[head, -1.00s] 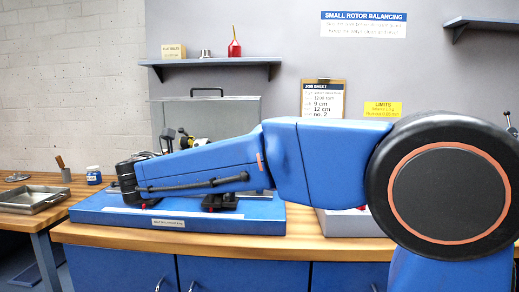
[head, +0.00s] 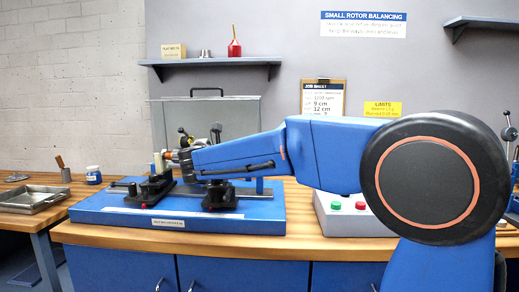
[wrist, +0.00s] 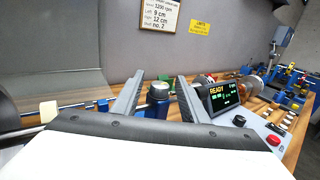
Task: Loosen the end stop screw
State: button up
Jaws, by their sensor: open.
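My gripper (wrist: 160,80) is open in the wrist view, with its two grey fingers apart and nothing held between them. In the head view the end of my arm is above the blue balancing stand (head: 120,215), and the fingers cannot be made out. The stand carries a left black support (head: 152,188) and a second black support (head: 217,197). Black-knobbed levers (head: 216,128) rise behind my wrist. I cannot tell which part is the end stop screw; my arm hides part of the stand.
A control box with green and red buttons (head: 350,222) sits right of the stand.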

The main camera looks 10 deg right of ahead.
jog(key=shift+w+d, duration=0.1)
jog(key=shift+c, duration=0.6)
grip_shut()
jog(key=shift+n+t+y, duration=0.4)
jog(key=shift+t, duration=0.1)
jog(key=n+t+y, duration=0.3)
jog(key=y, duration=0.1)
jog(key=shift+d+n+t+y, duration=0.15)
jog(key=shift+n+t+y, duration=0.15)
jog(key=shift+n+t, duration=0.1)
jog(key=n+t+y, duration=0.1)
jog(key=y, duration=0.1)
jog(key=n+y, duration=0.2)
jog(key=shift+t+y, duration=0.4)
jog(key=shift+n+y, duration=0.4)
jog(key=shift+r+n+y, duration=0.1)
jog(key=shift+n+y, duration=1.2)
jog(key=shift+y, duration=0.8)
